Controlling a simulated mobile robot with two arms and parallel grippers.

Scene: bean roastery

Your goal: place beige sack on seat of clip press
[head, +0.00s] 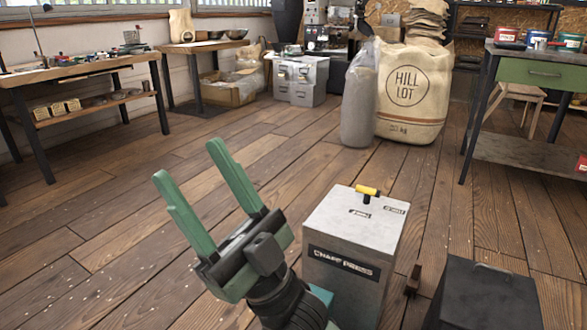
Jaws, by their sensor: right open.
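My right gripper (188,163) comes in from the bottom with its two green fingers apart and nothing between them, over the bare floor. My left gripper is not in view. A small beige sack (181,26) stands upright on the back-left table, far from the gripper. A much larger beige sack marked HILL LOT (412,92) stands on the floor at the back; I cannot tell which is the task's sack. No clip press or seat can be made out. A grey box labelled CHAFF PRESS (352,235), with a yellow handle on top, stands just right of the gripper.
A dark box (485,295) is at the bottom right. A workbench (85,68) stands at left, a green-drawer table (500,70) at right. A grey translucent bag (359,100) leans by the large sack. The wooden floor at centre left is clear.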

